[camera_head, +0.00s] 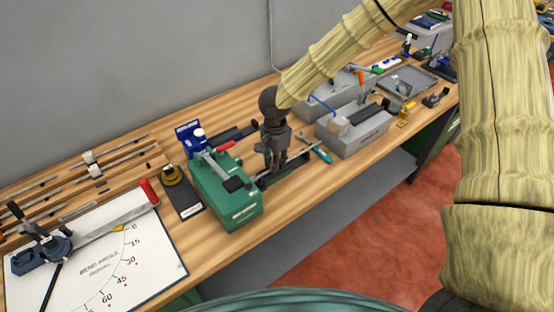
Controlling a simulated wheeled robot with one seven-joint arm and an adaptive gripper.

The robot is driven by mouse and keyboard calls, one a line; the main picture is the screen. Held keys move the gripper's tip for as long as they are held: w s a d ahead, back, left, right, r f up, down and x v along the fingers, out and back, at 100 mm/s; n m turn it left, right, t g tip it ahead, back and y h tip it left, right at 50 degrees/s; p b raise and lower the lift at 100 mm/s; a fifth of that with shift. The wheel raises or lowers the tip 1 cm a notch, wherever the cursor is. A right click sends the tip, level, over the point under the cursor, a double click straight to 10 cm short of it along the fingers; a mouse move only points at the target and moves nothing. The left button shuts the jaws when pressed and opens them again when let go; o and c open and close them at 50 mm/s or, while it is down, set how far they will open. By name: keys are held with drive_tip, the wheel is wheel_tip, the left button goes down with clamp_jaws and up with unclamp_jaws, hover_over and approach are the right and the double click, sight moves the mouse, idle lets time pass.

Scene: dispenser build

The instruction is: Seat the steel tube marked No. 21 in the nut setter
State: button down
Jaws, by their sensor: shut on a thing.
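My gripper (273,170) points down at the right end of a green box-shaped machine (225,195), over a low dark fixture (292,170) on the bench. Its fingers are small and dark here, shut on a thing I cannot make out. Several steel tubes (88,182) lie on a wooden rack at the far left. No number 21 is legible on any tube.
A white bend-angle board (150,262) with a blue bender (45,248) covers the left of the bench (262,232). Grey blocks (355,138) and a grey tray (408,80) stand to the right. A teal-handled tool (323,154) lies near the gripper. The bench's front strip is clear.

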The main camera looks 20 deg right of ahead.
drive_tip(key=shift+s+a+p, duration=0.15)
drive_tip(key=shift+s+a, duration=0.1)
drive_tip(key=shift+a, duration=0.45)
drive_tip(key=shift+s+a+p, duration=0.15)
drive_tip(key=shift+s+a, duration=0.1)
drive_tip(key=shift+a, duration=0.4)
drive_tip(key=c, duration=1.3)
unclamp_jaws()
drive_tip(key=shift+o, duration=0.2)
drive_tip(key=o, duration=0.3)
drive_tip(key=shift+r, duration=0.2)
drive_tip(key=shift+r+p, duration=3.3)
drive_tip(key=shift+p, duration=0.45)
